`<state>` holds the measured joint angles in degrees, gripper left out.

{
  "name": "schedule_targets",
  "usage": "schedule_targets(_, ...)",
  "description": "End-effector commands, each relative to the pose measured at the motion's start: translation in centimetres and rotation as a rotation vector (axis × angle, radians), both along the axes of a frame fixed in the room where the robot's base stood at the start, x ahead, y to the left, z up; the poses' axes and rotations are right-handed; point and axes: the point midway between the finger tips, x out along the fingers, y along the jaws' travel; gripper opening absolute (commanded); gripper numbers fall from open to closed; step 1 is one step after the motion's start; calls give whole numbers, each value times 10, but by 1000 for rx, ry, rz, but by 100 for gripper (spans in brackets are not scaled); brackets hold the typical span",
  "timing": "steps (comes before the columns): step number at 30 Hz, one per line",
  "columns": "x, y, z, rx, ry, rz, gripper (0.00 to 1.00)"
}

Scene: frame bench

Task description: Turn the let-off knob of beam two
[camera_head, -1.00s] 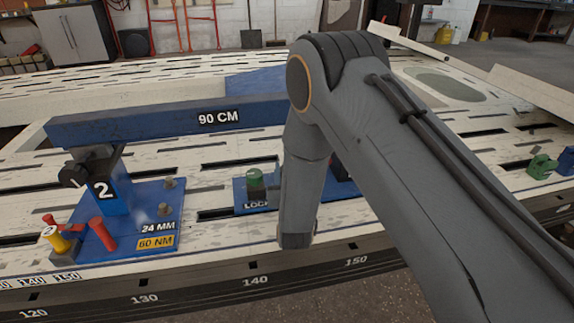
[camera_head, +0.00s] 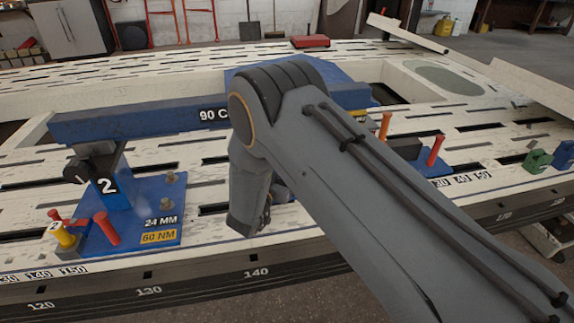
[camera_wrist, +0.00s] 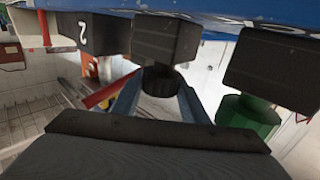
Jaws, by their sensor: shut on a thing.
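Beam two is a long blue beam (camera_head: 140,123) marked 90 C, the rest of its label hidden by my arm. Its left post (camera_head: 117,197) carries a 2 and stands on a blue plate (camera_head: 160,209) marked 24 MM and 60 NM. In the wrist view, my gripper (camera_wrist: 158,94) has its two fingers on either side of a round black knob (camera_wrist: 160,78), closed on it. The knob sits below a dark block (camera_wrist: 166,38). A dark part with a white 2 (camera_wrist: 83,33) is at the left. In the head view my arm hides the knob and most of my gripper.
A green knob (camera_wrist: 248,112) sits close right of my gripper, under another dark block (camera_wrist: 270,68). A red bar (camera_wrist: 108,92) lies close left. On the bench, red (camera_head: 106,228) and yellow (camera_head: 64,236) handles stand at left, orange (camera_head: 385,126) and red (camera_head: 436,150) ones at right.

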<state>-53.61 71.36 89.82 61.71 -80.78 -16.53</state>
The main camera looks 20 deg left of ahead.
Motion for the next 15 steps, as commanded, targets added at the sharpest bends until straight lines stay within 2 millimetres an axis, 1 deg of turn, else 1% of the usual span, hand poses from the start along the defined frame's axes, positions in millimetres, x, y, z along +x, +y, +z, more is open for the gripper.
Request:
schedule_targets(10, 1, 0, 1, 1, -2, -1, 18)
schedule_targets(11, 1, 0, 1, 1, -2, 0, 45)
schedule_targets(13, 1, 0, 1, 1, -2, 0, 57)
schedule_targets(15, 1, 0, 1, 1, -2, 0, 59)
